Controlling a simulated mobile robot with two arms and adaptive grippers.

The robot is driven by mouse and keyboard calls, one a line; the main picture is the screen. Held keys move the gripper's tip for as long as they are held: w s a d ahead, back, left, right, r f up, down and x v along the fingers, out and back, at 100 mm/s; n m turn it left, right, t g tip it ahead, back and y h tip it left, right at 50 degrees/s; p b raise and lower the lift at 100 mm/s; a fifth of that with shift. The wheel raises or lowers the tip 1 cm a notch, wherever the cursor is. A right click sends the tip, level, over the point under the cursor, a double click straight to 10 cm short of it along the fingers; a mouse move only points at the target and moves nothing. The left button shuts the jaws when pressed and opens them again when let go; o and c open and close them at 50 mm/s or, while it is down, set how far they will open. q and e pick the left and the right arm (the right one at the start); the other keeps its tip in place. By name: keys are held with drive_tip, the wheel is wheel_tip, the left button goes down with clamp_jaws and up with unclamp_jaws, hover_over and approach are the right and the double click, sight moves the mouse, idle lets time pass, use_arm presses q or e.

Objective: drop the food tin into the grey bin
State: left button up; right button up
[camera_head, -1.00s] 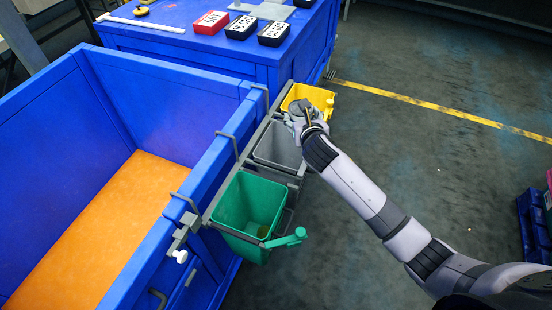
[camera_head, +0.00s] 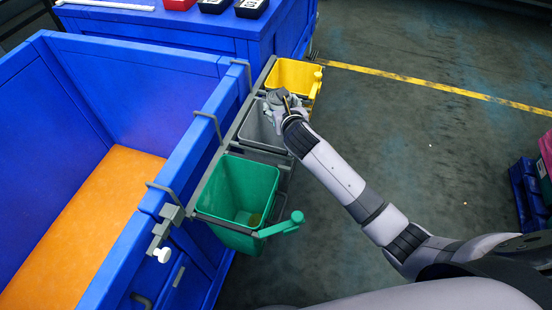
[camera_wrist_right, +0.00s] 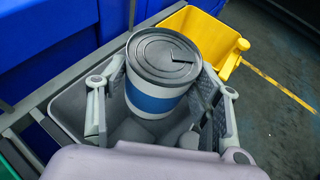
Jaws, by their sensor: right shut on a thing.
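The food tin (camera_wrist_right: 160,80) is grey with a blue band and a ridged lid. In the right wrist view it is upright between the two fingers of my right gripper (camera_wrist_right: 163,105), which is shut on it. The tin is over the opening of the grey bin (camera_wrist_right: 70,105). In the head view the grey bin (camera_head: 256,130) is the middle one of three hanging bins, and my right gripper (camera_head: 280,100) is above its far right part. The tin is small and partly hidden by the hand there. My left gripper is not in view.
The yellow bin (camera_head: 292,74) hangs just beyond the grey bin, and the green bin (camera_head: 238,190) hangs nearer. A blue crate wall (camera_head: 205,130) runs along their left. A blue table (camera_head: 190,35) holds several small boxes.

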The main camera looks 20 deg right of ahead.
drive_tip(key=shift+f, duration=0.1)
drive_tip(key=o, duration=1.5)
drive_tip(key=shift+f, duration=0.1)
drive_tip(key=v, duration=1.2)
drive_tip(key=shift+s, duration=0.1)
